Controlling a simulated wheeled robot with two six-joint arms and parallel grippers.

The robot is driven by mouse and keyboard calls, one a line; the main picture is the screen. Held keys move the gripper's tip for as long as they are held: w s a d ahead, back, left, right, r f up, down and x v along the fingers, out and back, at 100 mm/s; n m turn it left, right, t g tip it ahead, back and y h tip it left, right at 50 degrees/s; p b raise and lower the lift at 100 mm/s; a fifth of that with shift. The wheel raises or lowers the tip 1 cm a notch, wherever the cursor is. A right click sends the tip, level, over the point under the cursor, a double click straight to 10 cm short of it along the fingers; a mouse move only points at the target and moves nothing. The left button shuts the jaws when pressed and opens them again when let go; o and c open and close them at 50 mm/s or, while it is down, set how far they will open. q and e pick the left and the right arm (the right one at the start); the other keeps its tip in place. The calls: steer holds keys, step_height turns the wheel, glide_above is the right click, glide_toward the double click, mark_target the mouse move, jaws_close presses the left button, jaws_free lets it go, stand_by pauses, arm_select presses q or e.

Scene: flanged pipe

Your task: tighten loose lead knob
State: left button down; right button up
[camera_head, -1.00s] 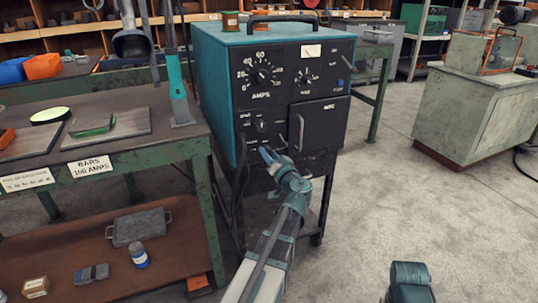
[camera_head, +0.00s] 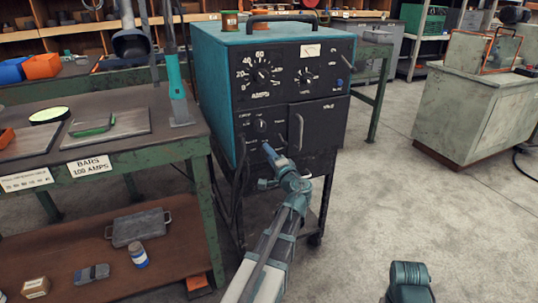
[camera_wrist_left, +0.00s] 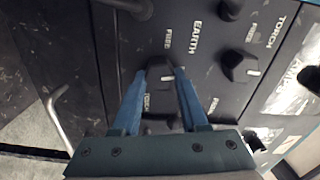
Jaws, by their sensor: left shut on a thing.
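The teal welding machine (camera_head: 225,90) with a black front panel stands on a dark cart. My left gripper (camera_head: 268,152) reaches its lower left panel. In the left wrist view my two blue fingers (camera_wrist_left: 160,88) are shut on a black knob (camera_wrist_left: 160,72) on the panel, one finger on each side. The fingers hide part of this knob. A TORCH label shows close by it. Another black knob (camera_wrist_left: 236,66) sits to its right, apart from the fingers, near EARTH and FREE labels.
A pale panel handle (camera_wrist_left: 65,120) stands out to the left of my fingers in the wrist view. A green workbench (camera_head: 120,150) with trays is left of the machine. A grey cabinet (camera_head: 460,120) stands at right. The floor between is clear.

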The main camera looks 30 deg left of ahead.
arm_select(q)
steer(key=shift+m, duration=0.8)
steer(key=shift+c, duration=2.2)
jaws_free()
steer(key=v, duration=1.4)
